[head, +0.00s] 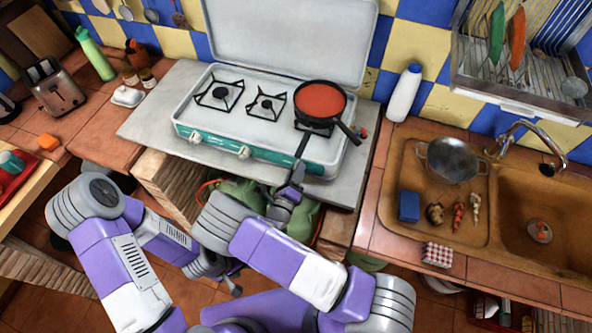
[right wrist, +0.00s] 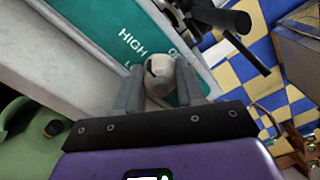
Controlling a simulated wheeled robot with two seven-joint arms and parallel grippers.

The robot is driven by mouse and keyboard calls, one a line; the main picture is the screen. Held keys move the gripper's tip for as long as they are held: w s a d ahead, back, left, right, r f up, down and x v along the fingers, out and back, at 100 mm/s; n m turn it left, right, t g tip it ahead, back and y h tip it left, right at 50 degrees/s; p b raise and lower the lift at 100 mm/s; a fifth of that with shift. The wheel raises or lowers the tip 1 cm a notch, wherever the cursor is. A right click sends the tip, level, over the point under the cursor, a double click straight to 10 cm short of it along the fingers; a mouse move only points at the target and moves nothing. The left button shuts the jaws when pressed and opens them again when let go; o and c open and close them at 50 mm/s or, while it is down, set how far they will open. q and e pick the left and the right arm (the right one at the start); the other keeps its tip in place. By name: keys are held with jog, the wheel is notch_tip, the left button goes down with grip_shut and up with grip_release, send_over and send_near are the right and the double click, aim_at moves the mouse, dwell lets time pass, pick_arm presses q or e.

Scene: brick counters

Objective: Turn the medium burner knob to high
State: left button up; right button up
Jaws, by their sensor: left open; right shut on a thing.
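The camping stove (head: 262,100) has a teal front panel (head: 220,143) with white knobs. The left knob (head: 196,137) and the middle knob (head: 243,152) show in the head view. My right gripper (head: 297,178) is at the right part of the panel and hides what it holds there. In the right wrist view, a round pale knob (right wrist: 159,76) with a dark mark sits between the fingers of my right gripper, which is shut on it. "HIGH" shows on the panel beside it. My left gripper (head: 233,284) is low in front of the counter, open and away from the stove.
A pan (head: 320,100) with red contents sits on the right burner, and black handles reach over the stove's front right. A white bottle (head: 403,93) stands right of the stove. Green gas cylinders (head: 302,220) stand below the counter. The sink (head: 435,190) is at the right.

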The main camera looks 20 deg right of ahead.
jog(key=shift+f+n, duration=0.1)
jog(key=shift+n, duration=0.4)
jog(key=o, duration=1)
jog(key=shift+o, duration=0.2)
